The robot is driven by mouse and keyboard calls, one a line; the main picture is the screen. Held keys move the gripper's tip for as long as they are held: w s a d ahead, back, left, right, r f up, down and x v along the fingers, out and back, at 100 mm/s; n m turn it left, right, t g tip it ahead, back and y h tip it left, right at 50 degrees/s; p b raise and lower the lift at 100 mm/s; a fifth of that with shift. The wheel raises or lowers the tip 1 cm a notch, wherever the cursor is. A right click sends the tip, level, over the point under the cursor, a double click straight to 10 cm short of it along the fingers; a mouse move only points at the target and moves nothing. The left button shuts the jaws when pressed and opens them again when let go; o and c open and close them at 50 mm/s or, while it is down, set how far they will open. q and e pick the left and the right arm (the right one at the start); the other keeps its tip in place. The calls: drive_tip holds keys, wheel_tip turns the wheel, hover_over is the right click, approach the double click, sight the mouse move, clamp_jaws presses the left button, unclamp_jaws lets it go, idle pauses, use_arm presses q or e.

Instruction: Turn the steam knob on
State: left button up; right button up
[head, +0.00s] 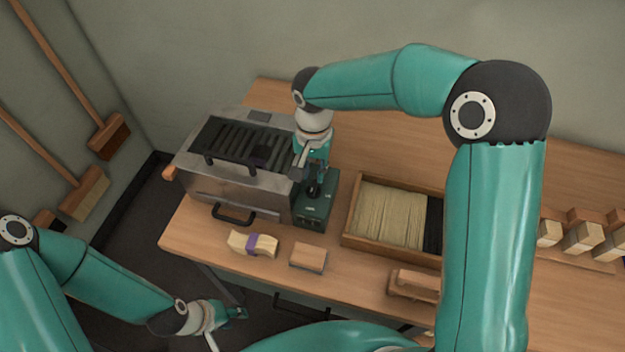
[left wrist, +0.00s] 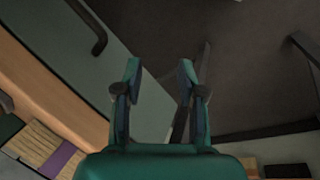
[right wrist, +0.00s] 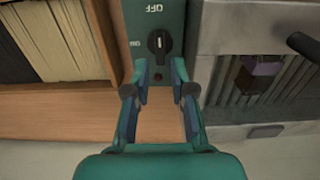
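The steam knob (right wrist: 159,43) is a black dial on a green control box (right wrist: 157,15), with OFF lettered above it and ON to its left in the right wrist view. Its handle lies along the line to OFF. A small red dot sits below it. The green box (head: 312,211) stands beside the metal steamer in the head view. My right gripper (right wrist: 159,68) is open and empty, its fingertips just short of the knob; I cannot tell whether they touch it. My left gripper (left wrist: 159,68) is open and empty, low in front of the bench (head: 240,315).
The metal steamer (head: 225,187) with a slatted top adjoins the box on its left. A wooden tray (head: 352,240) of bristle fibre stands on its right. A tied bristle bundle (head: 240,243) and a wooden block (head: 308,257) lie in front on the bench.

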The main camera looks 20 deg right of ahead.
sight(313, 184)
drive_tip(key=shift+w+f+p, duration=0.1)
drive_tip(key=shift+f+p, duration=0.2)
drive_tip(key=shift+f, duration=2.35)
